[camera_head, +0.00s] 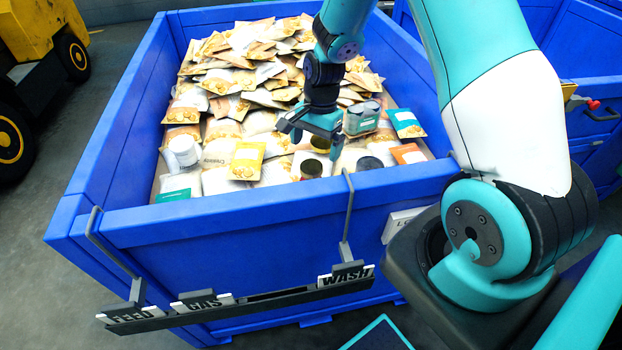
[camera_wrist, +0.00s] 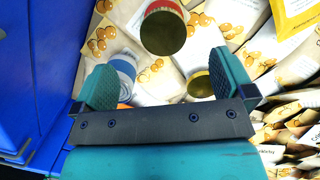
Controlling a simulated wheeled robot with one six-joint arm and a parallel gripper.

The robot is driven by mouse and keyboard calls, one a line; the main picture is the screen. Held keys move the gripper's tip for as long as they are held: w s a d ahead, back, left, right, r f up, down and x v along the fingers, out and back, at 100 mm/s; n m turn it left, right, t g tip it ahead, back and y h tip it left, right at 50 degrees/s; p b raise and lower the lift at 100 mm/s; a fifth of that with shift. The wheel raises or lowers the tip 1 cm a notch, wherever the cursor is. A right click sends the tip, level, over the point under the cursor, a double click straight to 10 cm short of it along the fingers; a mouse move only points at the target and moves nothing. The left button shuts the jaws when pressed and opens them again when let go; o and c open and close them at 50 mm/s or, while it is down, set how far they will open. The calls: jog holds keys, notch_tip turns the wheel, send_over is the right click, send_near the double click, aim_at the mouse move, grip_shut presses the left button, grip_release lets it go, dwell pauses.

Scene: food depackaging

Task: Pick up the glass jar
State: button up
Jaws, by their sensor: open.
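My gripper (camera_head: 317,140) is open and points down over the near part of the blue bin's contents. In the wrist view its two teal fingers (camera_wrist: 168,82) are spread with nothing held between them. A round container with a grey-blue top (camera_head: 369,163) sits near the front wall; it appears blue and white beside the left finger in the wrist view (camera_wrist: 123,70). A clear container with a teal band (camera_head: 362,119) is right of my gripper. I cannot tell for certain which of these is the glass jar.
The blue bin (camera_head: 240,216) is full of food pouches (camera_head: 255,60). A dark-topped tin (camera_head: 311,168) and a second tin (camera_head: 320,144) lie close to my gripper; both show in the wrist view (camera_wrist: 163,32) (camera_wrist: 199,84). A white tub (camera_head: 184,150) is at left.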

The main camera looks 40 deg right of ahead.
aim_at(312, 166)
jog(key=f, duration=0.3)
jog(key=a+f, duration=0.1)
jog(key=f, duration=0.2)
jog(key=f+p, duration=0.1)
jog(key=f, duration=0.2)
jog(key=shift+a+f, duration=0.25)
jog(key=shift+f, duration=0.15)
jog(key=c, duration=1)
jog(key=shift+c, duration=0.8)
jog(key=shift+r, duration=0.15)
